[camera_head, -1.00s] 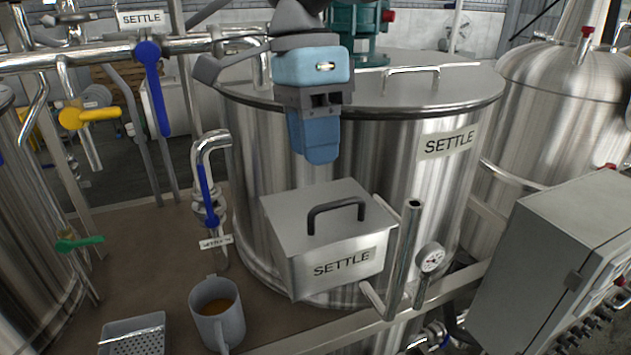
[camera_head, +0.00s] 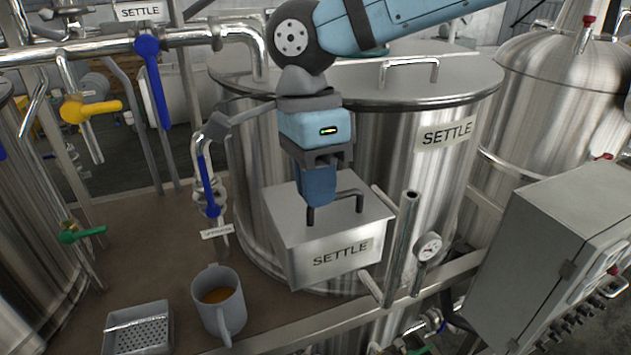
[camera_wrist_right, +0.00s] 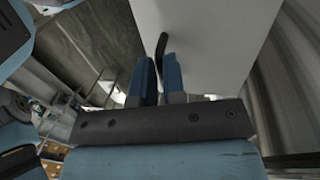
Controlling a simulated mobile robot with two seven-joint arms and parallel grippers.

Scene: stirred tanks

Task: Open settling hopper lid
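The settling hopper is a grey metal box labelled SETTLE (camera_head: 335,262) on the front of the large tank. Its flat lid (camera_head: 282,213) is shut and carries a dark bar handle (camera_head: 350,192). My right gripper (camera_head: 317,200) points down over the lid, its blue fingers hiding part of the handle. In the right wrist view the two fingers (camera_wrist_right: 158,82) are apart, with the handle (camera_wrist_right: 160,46) lined up with the gap between them; I cannot tell whether they touch it. The pale lid (camera_wrist_right: 220,40) fills the upper right there. My left gripper is not in view.
An upright open pipe (camera_head: 404,235) and a pressure gauge (camera_head: 428,246) stand right of the hopper. A grey mug (camera_head: 220,305) and a perforated tray (camera_head: 138,330) sit front left. A grey control box (camera_head: 535,245) is at right. The SETTLE tank (camera_head: 445,132) rises behind.

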